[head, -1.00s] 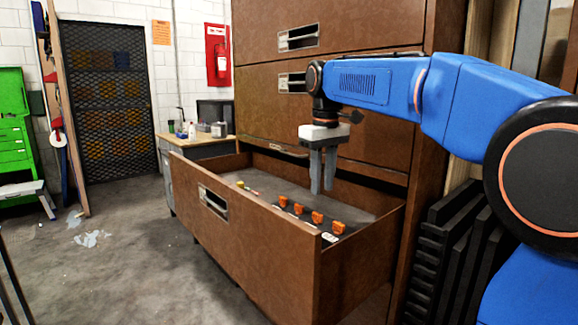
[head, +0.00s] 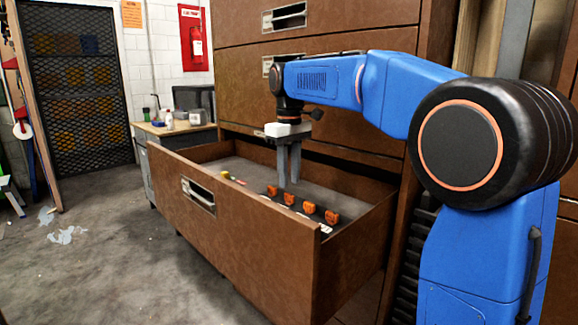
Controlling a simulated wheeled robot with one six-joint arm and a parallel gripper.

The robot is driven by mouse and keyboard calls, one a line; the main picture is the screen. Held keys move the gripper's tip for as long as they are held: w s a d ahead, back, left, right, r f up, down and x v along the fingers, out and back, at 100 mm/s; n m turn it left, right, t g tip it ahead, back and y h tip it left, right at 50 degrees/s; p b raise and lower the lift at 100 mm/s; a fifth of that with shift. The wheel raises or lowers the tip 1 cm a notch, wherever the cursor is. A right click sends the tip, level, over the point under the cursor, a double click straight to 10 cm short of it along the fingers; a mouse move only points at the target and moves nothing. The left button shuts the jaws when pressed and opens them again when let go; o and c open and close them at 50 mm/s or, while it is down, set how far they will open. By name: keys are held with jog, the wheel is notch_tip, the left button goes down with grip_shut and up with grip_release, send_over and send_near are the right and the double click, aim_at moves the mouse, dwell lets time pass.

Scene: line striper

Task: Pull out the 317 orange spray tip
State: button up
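Several orange spray tips stand in a row on a dark strip inside the open brown drawer (head: 240,232). From left to right I see a first tip (head: 272,190), a second tip (head: 289,198), a third tip (head: 309,207) and one at the right end (head: 332,217). Small white labels lie along the row, too small to read, so I cannot tell which tip is 317. My gripper (head: 288,184) points down over the drawer, near the left part of the row. Its two grey fingers are apart with nothing visible between them. I cannot tell its exact height above the tips.
The drawer's tall front panel and the closed drawer (head: 345,85) above border the space. A workbench (head: 170,128) with bottles stands behind. Floor at the left is mostly clear, with pale patches.

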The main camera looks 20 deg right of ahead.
aim_at(290, 195)
jog(key=shift+f, duration=2.4)
jog(key=shift+c, duration=0.6)
grip_shut()
